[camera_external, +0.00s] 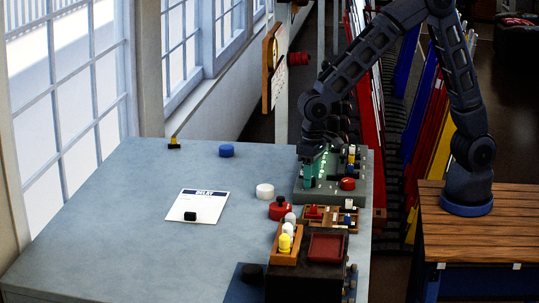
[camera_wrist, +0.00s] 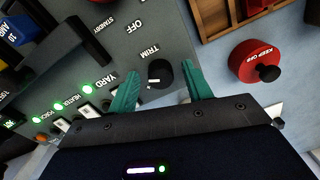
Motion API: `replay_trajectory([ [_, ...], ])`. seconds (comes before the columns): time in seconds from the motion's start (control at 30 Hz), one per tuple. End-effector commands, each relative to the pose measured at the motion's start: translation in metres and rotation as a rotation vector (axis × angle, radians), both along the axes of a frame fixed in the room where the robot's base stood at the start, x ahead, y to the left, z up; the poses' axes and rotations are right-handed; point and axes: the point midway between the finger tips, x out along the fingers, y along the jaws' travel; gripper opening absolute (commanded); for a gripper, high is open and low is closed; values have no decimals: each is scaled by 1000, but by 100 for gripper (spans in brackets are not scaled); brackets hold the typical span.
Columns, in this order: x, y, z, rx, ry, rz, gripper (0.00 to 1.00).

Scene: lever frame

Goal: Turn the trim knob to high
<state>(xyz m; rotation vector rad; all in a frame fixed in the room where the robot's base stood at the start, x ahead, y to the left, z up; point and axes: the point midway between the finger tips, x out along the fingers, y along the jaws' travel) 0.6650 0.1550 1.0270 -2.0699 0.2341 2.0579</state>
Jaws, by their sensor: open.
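The trim knob (camera_wrist: 160,73) is a small black round knob on the grey panel (camera_wrist: 120,38), beside the printed word TRIM. A short white mark shows on its lower left edge. No "high" marking is readable near it. My gripper (camera_wrist: 163,70) is open, with one teal finger to the left of the knob and one to the right. I cannot tell whether either finger touches it. In the external view my gripper (camera_external: 317,170) points down over the left part of the panel (camera_external: 327,192), and the knob cannot be made out there.
A black handle (camera_wrist: 62,35) stands upper left. The left tabletop (camera_external: 110,215) is mostly clear.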

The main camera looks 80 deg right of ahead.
Motion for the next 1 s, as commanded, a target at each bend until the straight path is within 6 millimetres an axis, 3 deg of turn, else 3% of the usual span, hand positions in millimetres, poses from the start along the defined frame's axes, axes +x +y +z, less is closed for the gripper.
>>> replay_trajectory([
  [0.17, 0, 0, 13, 0, -2, 0, 50],
  [0.63, 0, -3, 91, 1, -2, 0, 50],
  [1.0, -1, -4, 108, 0, -1, 0, 50],
])
